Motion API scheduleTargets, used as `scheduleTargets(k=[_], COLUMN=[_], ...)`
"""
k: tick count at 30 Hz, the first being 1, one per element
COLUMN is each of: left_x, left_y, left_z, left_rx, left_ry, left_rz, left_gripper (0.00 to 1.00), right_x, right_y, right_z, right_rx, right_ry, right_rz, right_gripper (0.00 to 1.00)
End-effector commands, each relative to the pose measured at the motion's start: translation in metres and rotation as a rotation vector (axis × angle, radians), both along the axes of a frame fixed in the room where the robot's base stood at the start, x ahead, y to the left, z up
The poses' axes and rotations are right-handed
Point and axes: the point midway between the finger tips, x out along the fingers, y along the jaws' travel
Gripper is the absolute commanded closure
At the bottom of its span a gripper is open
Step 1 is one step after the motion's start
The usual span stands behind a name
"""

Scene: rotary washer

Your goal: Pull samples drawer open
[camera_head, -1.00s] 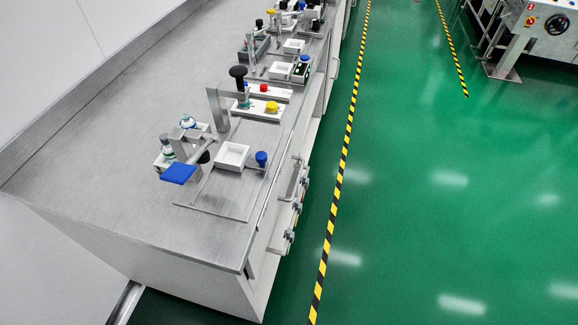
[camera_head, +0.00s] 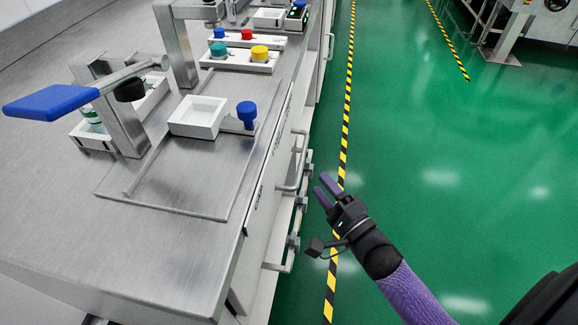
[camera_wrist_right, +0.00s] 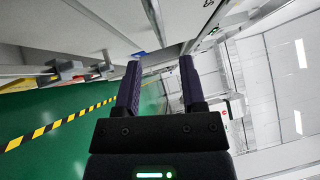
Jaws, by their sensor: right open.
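The metal bench (camera_head: 110,235) has drawer fronts along its right side. A curved metal pull handle (camera_head: 298,160) stands out from the upper front, with the drawer flush as far as I can see. I cannot read any samples label. My right gripper (camera_head: 325,186) is open and empty, just right of this handle and apart from it. In the right wrist view its two purple fingers (camera_wrist_right: 160,62) are spread with nothing between them. A grey bar (camera_wrist_right: 153,22) lies ahead of the fingertips there. My left gripper is not in view.
A lower rack (camera_head: 288,245) with small dark fittings juts from the bench side below the handle. A white tray (camera_head: 198,116), a blue knob (camera_head: 247,112) and a blue-handled lever (camera_head: 50,103) stand on top.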

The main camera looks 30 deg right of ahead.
Motion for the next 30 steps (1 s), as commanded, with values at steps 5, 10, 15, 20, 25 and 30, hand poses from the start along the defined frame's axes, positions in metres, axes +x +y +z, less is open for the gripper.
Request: scheduleTargets(k=[5,10,15,20,25,30], left_x=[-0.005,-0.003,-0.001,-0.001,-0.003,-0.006], left_y=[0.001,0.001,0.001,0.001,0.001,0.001], left_z=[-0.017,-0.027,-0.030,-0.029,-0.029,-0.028], left_rx=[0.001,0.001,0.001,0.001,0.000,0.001], left_ry=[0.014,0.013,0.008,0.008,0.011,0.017], left_rz=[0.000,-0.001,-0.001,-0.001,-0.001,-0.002], left_gripper=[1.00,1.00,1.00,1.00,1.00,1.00], right_x=[0.043,0.069,0.079,0.079,0.079,0.079], right_y=[0.006,0.009,0.010,0.010,0.010,0.010], right_z=[0.002,0.007,0.010,0.011,0.011,0.010], right_rx=[-0.001,-0.002,-0.003,-0.002,-0.002,-0.002], right_ry=[0.000,0.002,0.004,0.004,0.004,0.004], right_rz=[0.000,0.000,-0.002,-0.002,-0.002,-0.002], right_gripper=[0.48,0.48,0.48,0.48,0.73,1.00])
